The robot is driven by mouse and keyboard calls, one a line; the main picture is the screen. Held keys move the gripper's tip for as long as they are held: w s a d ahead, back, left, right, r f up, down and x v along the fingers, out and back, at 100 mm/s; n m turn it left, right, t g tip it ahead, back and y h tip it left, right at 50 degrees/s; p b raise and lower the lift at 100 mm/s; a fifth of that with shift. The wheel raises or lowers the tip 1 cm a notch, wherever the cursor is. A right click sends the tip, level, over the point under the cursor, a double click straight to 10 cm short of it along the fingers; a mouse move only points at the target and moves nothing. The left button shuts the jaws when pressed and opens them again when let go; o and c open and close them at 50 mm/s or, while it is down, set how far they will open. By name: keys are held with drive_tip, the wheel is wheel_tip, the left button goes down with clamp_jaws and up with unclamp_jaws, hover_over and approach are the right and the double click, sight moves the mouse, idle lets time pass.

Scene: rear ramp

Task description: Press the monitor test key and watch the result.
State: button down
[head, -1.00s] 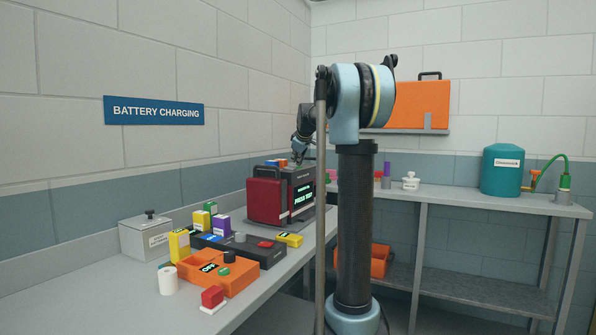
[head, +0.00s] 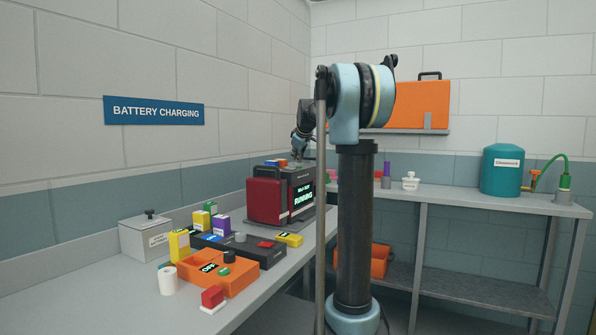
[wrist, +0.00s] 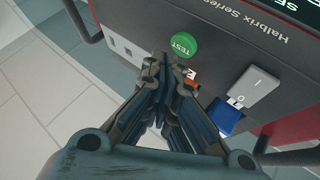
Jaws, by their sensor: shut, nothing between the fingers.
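In the wrist view the monitor's top panel (wrist: 215,20) carries a round green key marked TEST (wrist: 184,44). My gripper (wrist: 168,66) is shut and empty, its fingertips just below the green key in that picture. I cannot tell whether they touch it. In the head view my gripper (head: 298,158) is above the monitor's top, small and partly hidden.
An orange box (head: 205,271) and several small coloured items occupy the bench in front.

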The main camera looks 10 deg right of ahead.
drive_tip(key=shift+r, duration=2.5)
drive_tip(key=s+f+m+g, duration=0.2)
drive_tip(key=s+f+m, duration=0.1)
drive_tip(key=s+f, duration=1.1)
drive_tip(key=s+f+m+g, duration=0.2)
drive_tip(key=s+f, duration=1.2)
drive_tip(key=s, duration=0.9)
drive_tip(key=s+f+m+g+h, duration=0.1)
drive_tip(key=s+f+m+g, duration=0.2)
drive_tip(key=s+f, duration=1.1)
drive_tip(key=s+m, duration=0.2)
drive_tip(key=s, duration=0.3)
drive_tip(key=shift+s+d+f, duration=0.15)
drive_tip(key=shift+d+f, duration=0.05)
drive_tip(key=shift+d, duration=0.1)
